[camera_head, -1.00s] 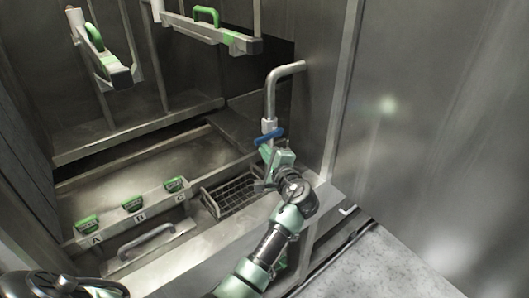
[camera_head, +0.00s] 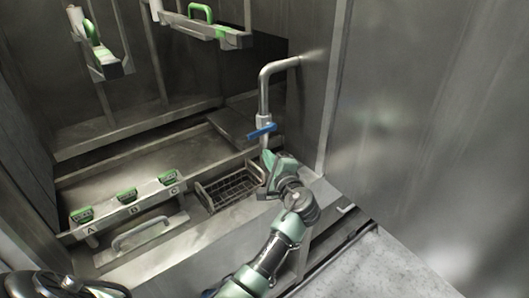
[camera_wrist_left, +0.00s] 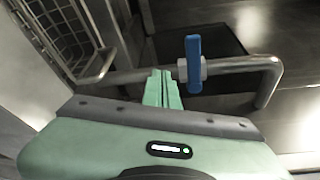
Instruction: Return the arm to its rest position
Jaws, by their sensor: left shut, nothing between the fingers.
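My left gripper (camera_head: 268,160) is just below the blue valve handle (camera_head: 262,131) on the bent steel pipe (camera_head: 264,95). In the left wrist view the gripper's fingers (camera_wrist_left: 162,88) are together with nothing between them. The blue handle (camera_wrist_left: 194,64) stands to their right, apart from them, with the pipe (camera_wrist_left: 240,66) running behind it. My left arm reaches in from the bottom of the head view. My right gripper is not in clear view.
A wire basket (camera_head: 228,190) sits left of my left gripper; it also shows in the wrist view (camera_wrist_left: 62,30). Green clips (camera_head: 127,196) line a ledge marked A, B, C. Green-handled bars (camera_head: 207,27) hang above. A steel wall (camera_head: 430,110) rises at right.

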